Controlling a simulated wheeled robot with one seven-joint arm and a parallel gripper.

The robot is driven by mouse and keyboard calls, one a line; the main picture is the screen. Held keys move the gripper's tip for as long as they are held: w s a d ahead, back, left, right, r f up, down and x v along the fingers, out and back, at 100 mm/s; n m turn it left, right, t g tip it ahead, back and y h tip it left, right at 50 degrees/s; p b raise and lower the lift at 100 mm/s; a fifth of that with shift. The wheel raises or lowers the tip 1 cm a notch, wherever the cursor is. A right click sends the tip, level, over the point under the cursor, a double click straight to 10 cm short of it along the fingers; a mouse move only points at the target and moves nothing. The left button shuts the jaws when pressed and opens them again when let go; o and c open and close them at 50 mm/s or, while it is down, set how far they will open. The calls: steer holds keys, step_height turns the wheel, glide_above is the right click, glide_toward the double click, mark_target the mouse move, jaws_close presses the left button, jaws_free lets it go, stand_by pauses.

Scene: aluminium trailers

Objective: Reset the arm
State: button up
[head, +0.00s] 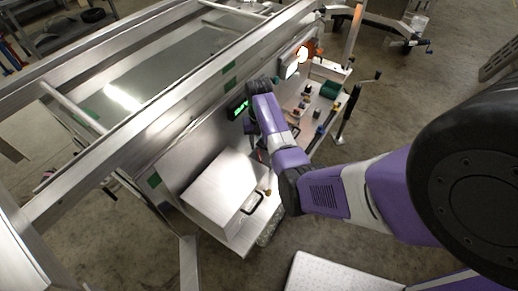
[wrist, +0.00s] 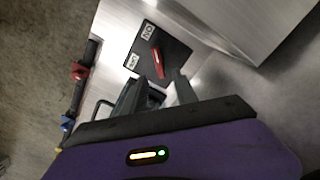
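My arm, purple with dark joints, reaches from the right across the head view to the side of the aluminium trailer. In the wrist view my gripper (wrist: 158,93) has its two dark fingers apart, with nothing seen between them. Beyond the fingertips is a black switch plate (wrist: 178,55) with a red lever (wrist: 157,58) and two pale labels, one seeming to read ON. I cannot tell whether a fingertip touches the plate. In the head view the fingertips and the switch are hidden behind my arm.
The trailer frame (head: 170,85) fills the upper left. A metal box (head: 218,188) with a black handle stands on a ledge left of my arm. Several small parts lie on the shelf (head: 322,112) to the right.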

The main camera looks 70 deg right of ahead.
steer(key=shift+r, duration=1.05)
